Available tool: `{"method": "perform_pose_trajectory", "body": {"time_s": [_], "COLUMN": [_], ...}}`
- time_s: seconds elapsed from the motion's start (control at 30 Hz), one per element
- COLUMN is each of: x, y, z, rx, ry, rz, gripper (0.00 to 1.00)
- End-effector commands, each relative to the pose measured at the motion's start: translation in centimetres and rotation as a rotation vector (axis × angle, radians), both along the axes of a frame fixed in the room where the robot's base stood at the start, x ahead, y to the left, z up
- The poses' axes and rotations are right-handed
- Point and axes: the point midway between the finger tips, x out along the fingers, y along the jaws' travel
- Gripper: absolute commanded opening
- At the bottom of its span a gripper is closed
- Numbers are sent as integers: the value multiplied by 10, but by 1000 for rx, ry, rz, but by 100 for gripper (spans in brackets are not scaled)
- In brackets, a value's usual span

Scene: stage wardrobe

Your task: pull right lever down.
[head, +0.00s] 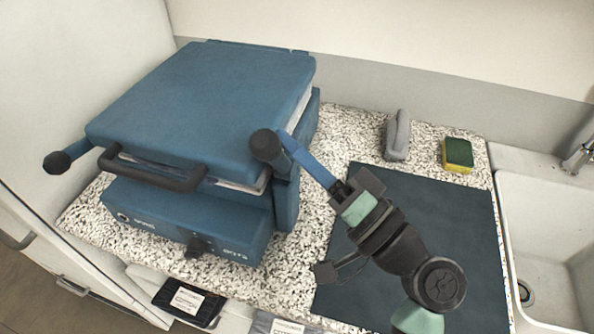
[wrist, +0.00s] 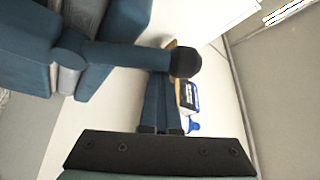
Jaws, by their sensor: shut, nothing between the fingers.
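The right lever (head: 285,169) is a blue arm with a black round knob (head: 265,145) on the right side of the blue press machine (head: 200,110). The knob points toward the front. In the wrist view the lever (wrist: 120,56) runs across the picture, with its knob (wrist: 185,62) at the right end. My gripper (head: 283,136) reaches in from the right, its slim blue fingers shut and empty. The fingertips are close beside the knob. In the wrist view my gripper (wrist: 160,76) ends at the lever; I cannot tell whether they touch.
The machine's left lever (head: 57,162) has a similar knob. A black handle (head: 150,172) spans the lid's front. A grey object (head: 398,135) and a sponge (head: 457,154) lie behind the dark mat (head: 440,200). A sink (head: 550,240) is at the right.

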Motion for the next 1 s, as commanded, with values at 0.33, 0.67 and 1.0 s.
{"method": "perform_pose_trajectory", "body": {"time_s": [0.33, 0.67, 1.0], "x": [-17, -31, -41], "y": [6, 11, 14], "z": [-23, -36, -52], "rx": [-72, -138, -148], "ry": [-220, -424, -452], "rz": [1, 2, 0], "gripper": [0, 0, 0]}}
